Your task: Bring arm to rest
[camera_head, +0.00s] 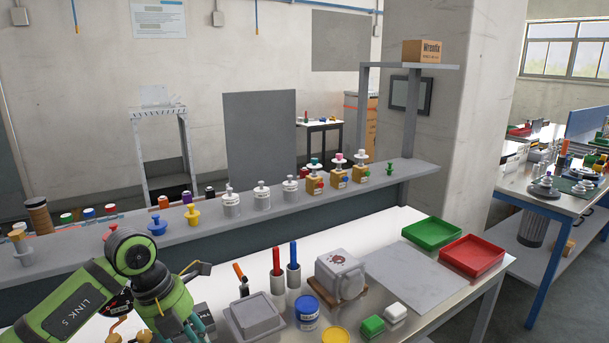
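My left arm (80,302), green with a "LINK 5" label, comes in from the lower left. Its wrist and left gripper (172,296) hang over the near left part of the workbench (385,233). A dark finger-like part shows at the right of the wrist, above the bench items. The wrist covers much of the gripper, so I cannot tell whether it is open or shut. I see nothing clearly held in it. My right arm and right gripper are not in view.
A grey box (255,318), red and blue markers (277,262), and a white container (341,273) stand right of the gripper. Farther right are a grey mat (415,273), a green tray (432,234) and a red tray (473,256). A shelf (400,176) with several dispensers runs behind.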

